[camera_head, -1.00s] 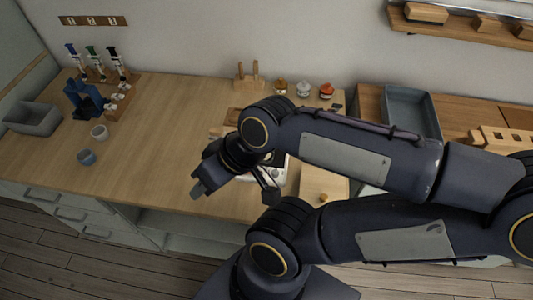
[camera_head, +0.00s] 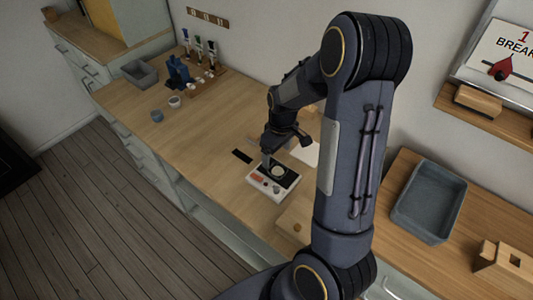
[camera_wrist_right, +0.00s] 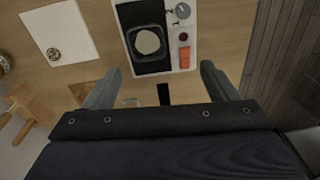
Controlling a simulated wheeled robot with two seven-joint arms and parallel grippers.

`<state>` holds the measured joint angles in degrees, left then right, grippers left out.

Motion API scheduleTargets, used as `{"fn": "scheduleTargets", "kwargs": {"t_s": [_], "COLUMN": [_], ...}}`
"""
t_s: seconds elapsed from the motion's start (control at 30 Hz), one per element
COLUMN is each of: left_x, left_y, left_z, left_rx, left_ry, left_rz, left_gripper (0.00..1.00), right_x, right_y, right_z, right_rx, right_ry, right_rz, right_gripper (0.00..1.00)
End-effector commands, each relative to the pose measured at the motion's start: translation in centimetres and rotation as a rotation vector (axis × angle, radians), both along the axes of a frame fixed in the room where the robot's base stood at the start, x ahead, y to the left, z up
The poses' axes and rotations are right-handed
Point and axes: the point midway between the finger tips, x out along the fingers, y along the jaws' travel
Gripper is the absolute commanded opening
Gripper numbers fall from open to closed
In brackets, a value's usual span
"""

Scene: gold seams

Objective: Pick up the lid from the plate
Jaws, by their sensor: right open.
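A pale, roundish piece (camera_wrist_right: 147,42), which I take for the lid, lies on the dark square plate (camera_wrist_right: 136,14) of a white device. The same piece shows small in the head view (camera_head: 278,172). My right gripper (camera_wrist_right: 158,82) is open and empty, its two fingers spread wide. In the wrist view the pale piece lies ahead of the gap between the fingers, apart from them. In the head view the right gripper (camera_head: 284,150) is above the device, near its back edge. My left gripper is not in view.
The device's white panel (camera_wrist_right: 182,58) carries a dial and red controls. A white sheet (camera_wrist_right: 60,33) with a small round gold-brown thing lies beside it. A grey tray (camera_head: 428,198) stands at the right. Small cups and a blue stand (camera_head: 178,72) are far left.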

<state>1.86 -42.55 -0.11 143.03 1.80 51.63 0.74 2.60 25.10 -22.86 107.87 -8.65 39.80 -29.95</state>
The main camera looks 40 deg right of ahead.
Motion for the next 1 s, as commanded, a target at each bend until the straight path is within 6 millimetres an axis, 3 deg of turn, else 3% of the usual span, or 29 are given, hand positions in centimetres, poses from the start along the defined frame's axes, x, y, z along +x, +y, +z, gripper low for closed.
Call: {"fn": "scheduleTargets", "kwargs": {"t_s": [0.17, 0.53, 0.77, 1.0], "left_x": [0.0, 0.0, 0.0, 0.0], "left_y": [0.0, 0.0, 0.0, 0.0], "left_z": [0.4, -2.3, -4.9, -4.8], "left_rx": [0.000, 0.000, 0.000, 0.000], "left_ry": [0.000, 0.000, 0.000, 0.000], "left_rz": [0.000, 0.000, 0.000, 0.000], "left_gripper": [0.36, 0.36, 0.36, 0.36], "right_x": [0.6, 0.5, 0.3, 0.4], "right_y": [-1.2, -1.4, -1.5, -1.5], "right_z": [-2.2, -6.1, -9.6, -9.8], "right_rx": [-0.044, -0.047, -0.048, -0.046], "right_ry": [0.042, 0.046, 0.046, 0.045], "right_rz": [0.052, 0.055, 0.056, 0.055], "right_gripper": [0.80, 0.80, 0.80, 0.80]}}
